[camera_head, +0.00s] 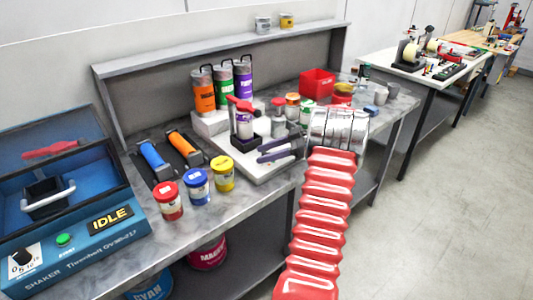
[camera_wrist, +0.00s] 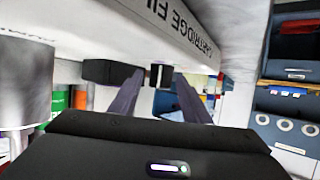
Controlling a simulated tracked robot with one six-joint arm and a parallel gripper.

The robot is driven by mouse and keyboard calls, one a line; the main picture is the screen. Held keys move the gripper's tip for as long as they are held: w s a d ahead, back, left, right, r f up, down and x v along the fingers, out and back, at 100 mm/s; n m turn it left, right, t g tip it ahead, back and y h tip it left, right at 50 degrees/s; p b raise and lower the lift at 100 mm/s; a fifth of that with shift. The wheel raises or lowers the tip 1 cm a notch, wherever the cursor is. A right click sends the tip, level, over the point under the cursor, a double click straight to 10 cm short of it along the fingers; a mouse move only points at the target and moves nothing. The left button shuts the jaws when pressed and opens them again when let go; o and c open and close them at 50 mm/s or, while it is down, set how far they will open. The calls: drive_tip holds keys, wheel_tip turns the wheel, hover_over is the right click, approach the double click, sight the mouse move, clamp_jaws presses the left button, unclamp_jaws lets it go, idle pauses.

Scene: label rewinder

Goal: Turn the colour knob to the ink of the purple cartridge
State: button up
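A white filling machine (camera_head: 262,165) stands mid-bench, with a small purple-and-white cartridge (camera_head: 244,128) in its black holder under a red lever. In the wrist view its white panel (camera_wrist: 185,22) shows part of the lettering "CARTRIDGE FI", upside down. My gripper (camera_head: 262,153) is at the machine's front right, its two purple-grey fingers apart. In the wrist view my gripper (camera_wrist: 160,82) has a small dark block with a pale face (camera_wrist: 161,75) between its fingertips, possibly the colour knob. Contact with it and its setting cannot be told.
Orange (camera_head: 203,93), green (camera_head: 225,88) and purple (camera_head: 243,83) bottles stand behind the machine. Red (camera_head: 168,203), blue (camera_head: 196,188) and yellow (camera_head: 222,175) jars stand in front to the left. A red bin (camera_head: 318,83) and several jars crowd the right. A blue shaker (camera_head: 85,245) reads IDLE.

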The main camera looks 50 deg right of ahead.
drive_tip(key=v, duration=1.4)
idle(0.7)
